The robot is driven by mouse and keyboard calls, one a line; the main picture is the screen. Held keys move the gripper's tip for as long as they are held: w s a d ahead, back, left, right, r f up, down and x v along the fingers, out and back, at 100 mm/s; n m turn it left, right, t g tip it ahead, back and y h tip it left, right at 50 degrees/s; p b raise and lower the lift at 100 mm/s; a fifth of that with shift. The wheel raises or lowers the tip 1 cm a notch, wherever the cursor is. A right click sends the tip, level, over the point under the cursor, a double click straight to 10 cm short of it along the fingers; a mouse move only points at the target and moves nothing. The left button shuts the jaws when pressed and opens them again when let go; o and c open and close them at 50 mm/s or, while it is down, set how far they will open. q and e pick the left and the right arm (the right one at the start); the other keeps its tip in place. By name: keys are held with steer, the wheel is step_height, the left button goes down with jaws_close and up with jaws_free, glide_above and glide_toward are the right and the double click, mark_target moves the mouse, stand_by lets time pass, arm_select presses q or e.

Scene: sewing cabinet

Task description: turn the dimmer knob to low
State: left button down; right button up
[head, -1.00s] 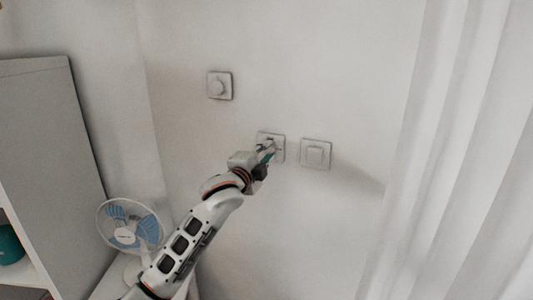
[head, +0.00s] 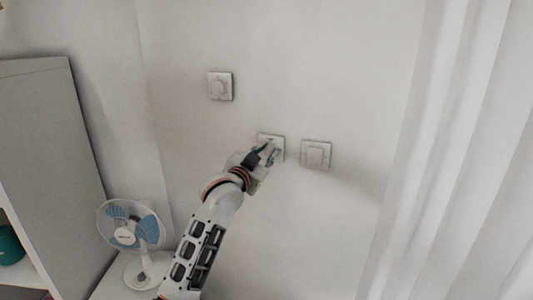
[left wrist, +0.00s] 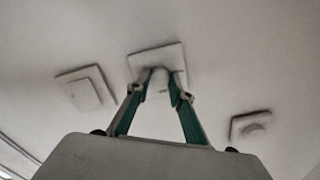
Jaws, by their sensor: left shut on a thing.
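The dimmer knob (left wrist: 158,79) stands out from a square white wall plate (head: 271,138), the middle one of three. My left gripper (head: 270,153) reaches up to this plate from below left and covers most of the knob in the head view. In the left wrist view the gripper's green-lined fingers (left wrist: 167,84) lie on both sides of the knob, shut on it. The knob's setting mark cannot be made out. My right gripper is not in view.
A plate with a round knob (head: 218,87) is up and left on the wall; a flat rocker switch (head: 316,154) is close on the right. A blue-bladed fan (head: 132,226) stands below left, beside a grey cabinet (head: 55,150). A white curtain (head: 460,150) hangs at right.

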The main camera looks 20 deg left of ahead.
arm_select(q)
steer(key=n, duration=0.4)
steer(key=shift+n, duration=0.4)
stand_by(0.4)
steer(key=c, duration=1.8)
jaws_free()
steer(key=s, duration=0.4)
steer(key=s+a, duration=0.1)
steer(key=s, duration=0.7)
steer(key=shift+a, duration=0.15)
